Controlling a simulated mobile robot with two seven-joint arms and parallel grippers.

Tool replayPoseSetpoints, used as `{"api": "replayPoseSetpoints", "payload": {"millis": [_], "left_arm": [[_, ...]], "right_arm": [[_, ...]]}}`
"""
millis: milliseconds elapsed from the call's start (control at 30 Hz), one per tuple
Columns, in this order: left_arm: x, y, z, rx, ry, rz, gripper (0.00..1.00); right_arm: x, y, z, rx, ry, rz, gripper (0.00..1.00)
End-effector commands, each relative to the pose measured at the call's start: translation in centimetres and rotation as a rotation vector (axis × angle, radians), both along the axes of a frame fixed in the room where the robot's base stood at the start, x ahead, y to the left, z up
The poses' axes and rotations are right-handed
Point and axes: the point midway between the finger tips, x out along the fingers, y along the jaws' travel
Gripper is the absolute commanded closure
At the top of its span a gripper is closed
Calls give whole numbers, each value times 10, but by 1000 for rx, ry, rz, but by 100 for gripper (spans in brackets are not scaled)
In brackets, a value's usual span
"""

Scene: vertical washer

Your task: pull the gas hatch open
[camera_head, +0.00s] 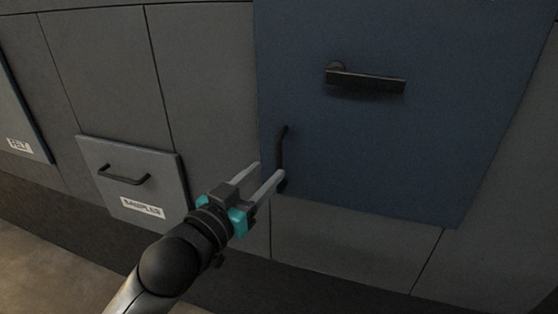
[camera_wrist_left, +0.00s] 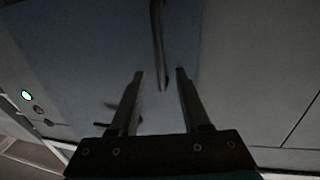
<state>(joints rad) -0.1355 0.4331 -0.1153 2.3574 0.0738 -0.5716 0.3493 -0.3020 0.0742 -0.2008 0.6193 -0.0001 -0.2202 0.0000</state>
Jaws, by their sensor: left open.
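A large blue hatch (camera_head: 400,150) fills the right of the head view; no gas label is readable on it. It lies flush with the wall and looks closed. A dark vertical bar handle (camera_head: 282,146) is at its lower left edge, and a dark lever handle (camera_head: 366,79) is higher up. My left gripper (camera_head: 270,172) is open at the bar's lower end. In the left wrist view the bar (camera_wrist_left: 157,35) runs down between the two fingertips of the gripper (camera_wrist_left: 159,73), apart from both. My right gripper is not in view.
A small grey hatch (camera_head: 130,172) labelled SAMPLES, with its own bar handle, is left of the gripper. Another panel labelled FELT (camera_head: 20,145) is at the far left. Bare floor (camera_head: 50,260) shows at lower left.

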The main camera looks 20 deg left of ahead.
Motion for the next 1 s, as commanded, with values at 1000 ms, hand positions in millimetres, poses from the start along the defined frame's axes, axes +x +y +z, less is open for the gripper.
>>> {"api": "replayPoseSetpoints", "payload": {"millis": [1000], "left_arm": [[59,-14,0,0,0,-1,64]], "right_arm": [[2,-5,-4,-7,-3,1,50]]}}
